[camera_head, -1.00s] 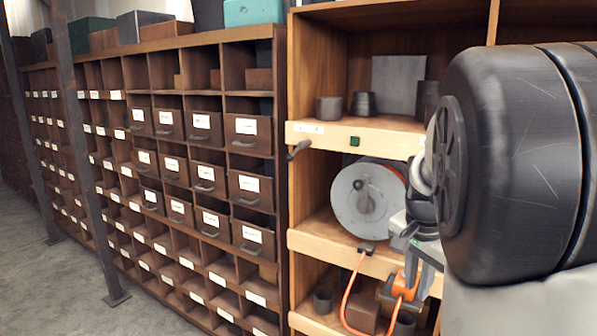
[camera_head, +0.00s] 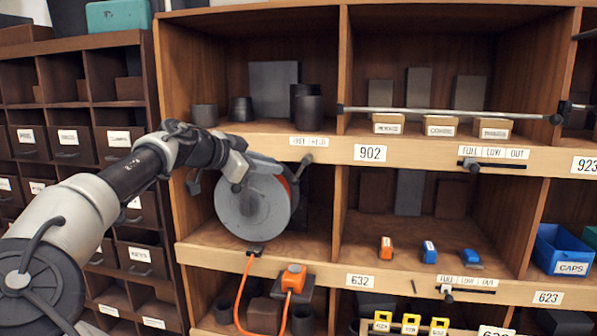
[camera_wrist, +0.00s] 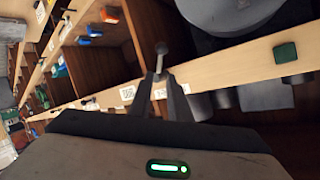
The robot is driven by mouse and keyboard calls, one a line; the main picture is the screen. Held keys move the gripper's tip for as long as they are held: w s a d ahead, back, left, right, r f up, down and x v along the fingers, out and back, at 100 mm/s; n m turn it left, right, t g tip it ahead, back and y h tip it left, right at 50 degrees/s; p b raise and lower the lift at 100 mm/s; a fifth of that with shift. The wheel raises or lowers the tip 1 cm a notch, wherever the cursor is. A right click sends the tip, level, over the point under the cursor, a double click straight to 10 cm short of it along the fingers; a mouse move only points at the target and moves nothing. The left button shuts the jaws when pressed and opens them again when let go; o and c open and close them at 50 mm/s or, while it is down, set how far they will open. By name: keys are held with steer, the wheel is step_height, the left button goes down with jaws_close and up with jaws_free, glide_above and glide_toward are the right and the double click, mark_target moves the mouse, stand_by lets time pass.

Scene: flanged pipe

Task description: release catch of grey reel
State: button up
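The grey reel (camera_head: 248,210) stands upright in the left bay of the middle shelf. A small lever with a round knob (camera_head: 306,160) hangs at the shelf edge under a "FREE HELD" label (camera_head: 308,141), to the upper right of the reel. My gripper (camera_head: 242,180) is in front of the reel's upper part, left of this lever in the head view. In the wrist view my two fingers (camera_wrist: 159,78) are apart, and the lever (camera_wrist: 161,52) shows between and beyond their tips. Whether they touch it I cannot tell.
An orange cable (camera_head: 242,292) runs down from the reel to an orange plug (camera_head: 293,278). A green square (camera_wrist: 286,52) is on the shelf edge. Grey cups (camera_head: 306,105) stand above. A metal bar (camera_head: 440,112) crosses the right upper bay.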

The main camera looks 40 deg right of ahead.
mark_target(300, 171)
steer(key=p+x, duration=0.1)
steer(key=x, duration=1.1)
steer(key=shift+d+f+p, duration=0.2)
steer(key=shift+d+p, duration=0.1)
steer(key=shift+p, duration=0.05)
jaws_close()
